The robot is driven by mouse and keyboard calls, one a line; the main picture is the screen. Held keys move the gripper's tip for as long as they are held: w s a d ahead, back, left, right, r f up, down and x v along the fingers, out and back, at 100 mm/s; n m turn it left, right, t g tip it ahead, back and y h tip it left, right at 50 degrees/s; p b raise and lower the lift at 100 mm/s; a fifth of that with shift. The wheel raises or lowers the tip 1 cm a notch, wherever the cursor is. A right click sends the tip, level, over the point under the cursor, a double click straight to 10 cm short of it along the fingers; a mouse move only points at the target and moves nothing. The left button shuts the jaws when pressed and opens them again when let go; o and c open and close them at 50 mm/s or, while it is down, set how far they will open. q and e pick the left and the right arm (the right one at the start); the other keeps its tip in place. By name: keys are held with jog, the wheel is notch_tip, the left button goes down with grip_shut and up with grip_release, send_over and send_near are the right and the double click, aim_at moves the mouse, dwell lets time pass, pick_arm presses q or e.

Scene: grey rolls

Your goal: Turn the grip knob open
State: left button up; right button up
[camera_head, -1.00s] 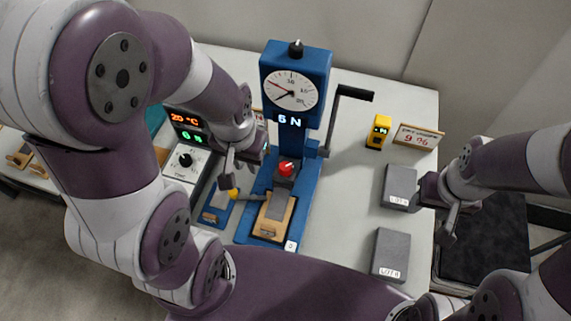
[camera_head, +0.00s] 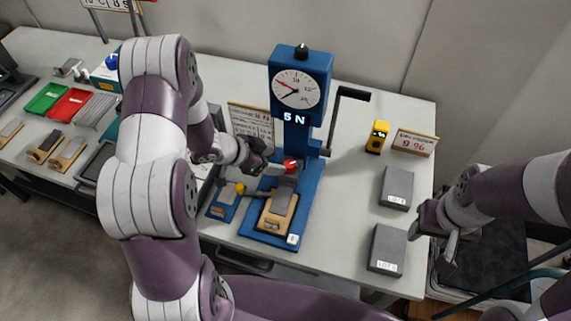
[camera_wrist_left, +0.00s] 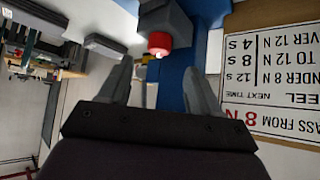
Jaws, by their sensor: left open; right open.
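A blue test stand (camera_head: 303,130) with a round dial and a "5 N" readout stands on the table. A red knob (camera_head: 291,166) sits low on its front, above a wooden block with a grey strip (camera_head: 277,208). My left gripper (camera_head: 273,168) is open, just left of the red knob. In the left wrist view the red knob (camera_wrist_left: 160,43) shows ahead of the open fingers (camera_wrist_left: 160,85), roughly between them; I cannot tell whether they touch it. My right gripper (camera_head: 445,243) is open and empty beyond the table's right edge.
A crank handle (camera_head: 345,105) juts from the stand's right side. Grey blocks (camera_head: 397,188) and a yellow device (camera_head: 377,136) lie to the right. A printed sign (camera_head: 251,122) stands behind my left gripper. A small blue block with a yellow knob (camera_head: 224,202) sits left of the stand.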

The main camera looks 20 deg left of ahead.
aim_at(289, 165)
pick_arm(q)
jog(key=x, duration=0.6)
jog(key=shift+d+f, duration=0.15)
jog(key=shift+c, duration=1.2)
jog(key=c, duration=0.8)
